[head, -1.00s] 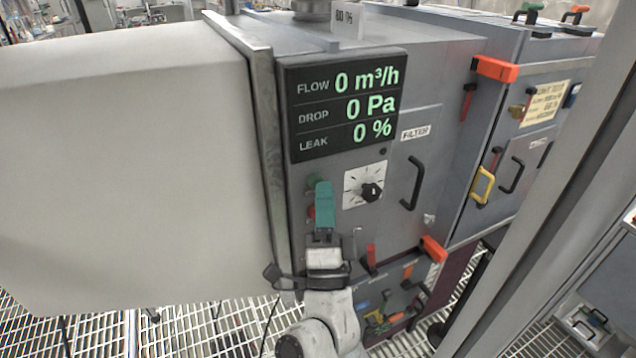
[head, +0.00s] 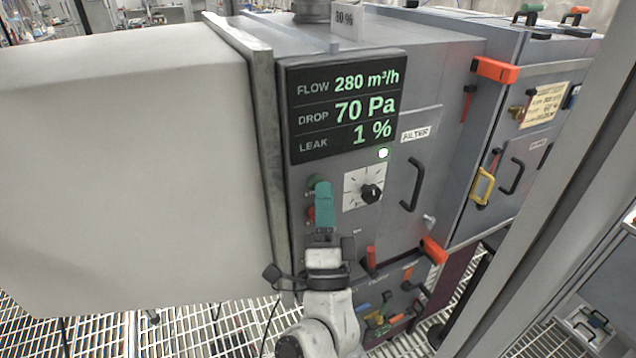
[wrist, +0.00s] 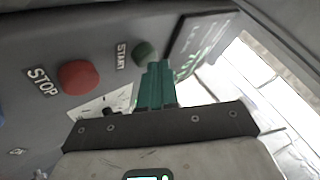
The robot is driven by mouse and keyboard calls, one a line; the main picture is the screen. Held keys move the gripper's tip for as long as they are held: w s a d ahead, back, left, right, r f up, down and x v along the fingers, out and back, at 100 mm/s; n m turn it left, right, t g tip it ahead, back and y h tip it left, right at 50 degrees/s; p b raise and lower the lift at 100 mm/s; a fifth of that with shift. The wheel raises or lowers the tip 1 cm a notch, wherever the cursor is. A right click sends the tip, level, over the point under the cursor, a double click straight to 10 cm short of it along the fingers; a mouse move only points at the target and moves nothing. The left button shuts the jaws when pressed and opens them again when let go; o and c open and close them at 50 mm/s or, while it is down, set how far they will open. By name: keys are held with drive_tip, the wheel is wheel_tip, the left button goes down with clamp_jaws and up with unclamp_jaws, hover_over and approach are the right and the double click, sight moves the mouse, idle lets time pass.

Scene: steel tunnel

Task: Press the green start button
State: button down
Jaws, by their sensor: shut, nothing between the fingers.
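The green start button (wrist: 144,53) shows in the wrist view beside the word START on the grey panel. In the head view the button (head: 313,181) is partly hidden behind my gripper. My gripper (head: 322,184) has teal fingers, shut and empty, with the tips at or very near the button; I cannot tell whether they touch it. The fingers also show in the wrist view (wrist: 157,72). The display (head: 345,105) reads flow 280 m³/h, drop 70 Pa, leak 1 %. A small lamp (head: 383,153) below it is lit white.
The red STOP button (wrist: 79,77) sits close beside the start button. A dial (head: 371,193) is right of my gripper. A filter door with a black handle (head: 413,184) and orange latches (head: 495,69) stand further right. A large white duct (head: 130,170) fills the left.

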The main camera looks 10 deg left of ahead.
drive_tip(key=s+d+p, duration=0.1)
drive_tip(key=s+d, duration=0.2)
drive_tip(key=s, duration=0.2)
drive_tip(key=shift+d+p, duration=0.15)
drive_tip(key=shift+p, duration=0.25)
idle(0.8)
